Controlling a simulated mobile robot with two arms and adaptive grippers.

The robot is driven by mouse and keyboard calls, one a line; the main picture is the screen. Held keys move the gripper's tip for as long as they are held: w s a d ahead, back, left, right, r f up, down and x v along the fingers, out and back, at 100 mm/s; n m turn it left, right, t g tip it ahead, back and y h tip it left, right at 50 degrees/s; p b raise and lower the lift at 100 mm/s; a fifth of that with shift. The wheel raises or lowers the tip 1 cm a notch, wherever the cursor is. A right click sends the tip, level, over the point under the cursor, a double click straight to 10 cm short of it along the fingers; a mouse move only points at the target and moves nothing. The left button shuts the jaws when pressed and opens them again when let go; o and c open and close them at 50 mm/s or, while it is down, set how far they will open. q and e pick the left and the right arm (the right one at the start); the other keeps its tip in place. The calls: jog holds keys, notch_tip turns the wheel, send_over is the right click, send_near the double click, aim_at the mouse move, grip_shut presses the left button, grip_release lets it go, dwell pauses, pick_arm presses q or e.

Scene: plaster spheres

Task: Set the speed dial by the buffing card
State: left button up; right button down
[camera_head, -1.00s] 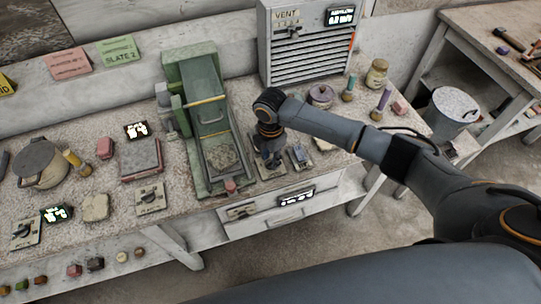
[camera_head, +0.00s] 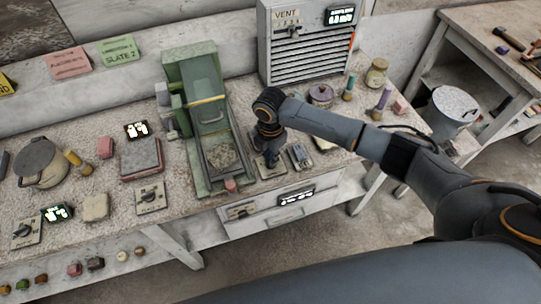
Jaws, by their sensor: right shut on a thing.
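My right gripper (camera_head: 271,158) points down over a pale dial plate (camera_head: 265,173) at the bench's front edge, right of the green machine. It is shut on the dial's knob, which the fingers mostly hide. The dial's setting and label cannot be read. The print is too small to tell which, if any, is the buffing card. My left gripper is not in view.
The green machine (camera_head: 196,68) stands close left of my right gripper. A small switch plate (camera_head: 300,157) lies close to its right. Other dial plates (camera_head: 150,198) sit further left. The vent cabinet (camera_head: 310,65) stands behind. A drawer unit (camera_head: 290,213) hangs below the bench edge.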

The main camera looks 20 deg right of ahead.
jog(key=n, duration=0.3)
jog(key=shift+n, duration=0.3)
jog(key=n, duration=0.2)
jog(key=shift+n, duration=0.3)
jog(key=n, duration=0.6)
jog(key=c, duration=1.4)
grip_release()
jog(key=shift+r, duration=0.1)
notch_tip(320, 180, up, 12)
jog(key=shift+f, duration=0.1)
